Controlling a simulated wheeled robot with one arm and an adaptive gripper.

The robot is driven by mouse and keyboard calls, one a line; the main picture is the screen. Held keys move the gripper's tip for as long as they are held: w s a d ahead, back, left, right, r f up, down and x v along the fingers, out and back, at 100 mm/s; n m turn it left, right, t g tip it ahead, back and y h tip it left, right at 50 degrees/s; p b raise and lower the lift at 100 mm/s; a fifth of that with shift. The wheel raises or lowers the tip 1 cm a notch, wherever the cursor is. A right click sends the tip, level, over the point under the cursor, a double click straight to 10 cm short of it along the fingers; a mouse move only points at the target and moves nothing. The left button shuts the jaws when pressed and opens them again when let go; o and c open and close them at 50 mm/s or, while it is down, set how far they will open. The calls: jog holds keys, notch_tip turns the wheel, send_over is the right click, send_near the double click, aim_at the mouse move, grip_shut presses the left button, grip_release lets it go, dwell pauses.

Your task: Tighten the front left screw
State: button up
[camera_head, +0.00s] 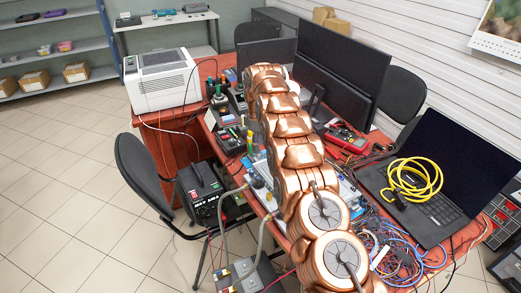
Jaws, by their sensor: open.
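Two grey-green hoses, one on the left (234,194) and one on the right (261,238), run down from the table edge toward a group of small grey blocks (250,284) at the bottom of the head view. I cannot make out single screws on the blocks at this size, so the front left screw cannot be told apart. My copper-coloured arm stretches from the bottom right up across the middle of the view and hides part of the table. I cannot see my gripper's fingers.
The red table (344,157) is crowded with tools, a laptop (450,180), a yellow cable coil (412,178), tangled wires and monitors (338,70). A black chair (140,172) and a black power unit (200,190) stand left of the hoses. The tiled floor at far left is clear.

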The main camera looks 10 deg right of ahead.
aim_at(258, 155)
jog(key=shift+f+p, duration=0.35)
jog(key=shift+f, duration=1.5)
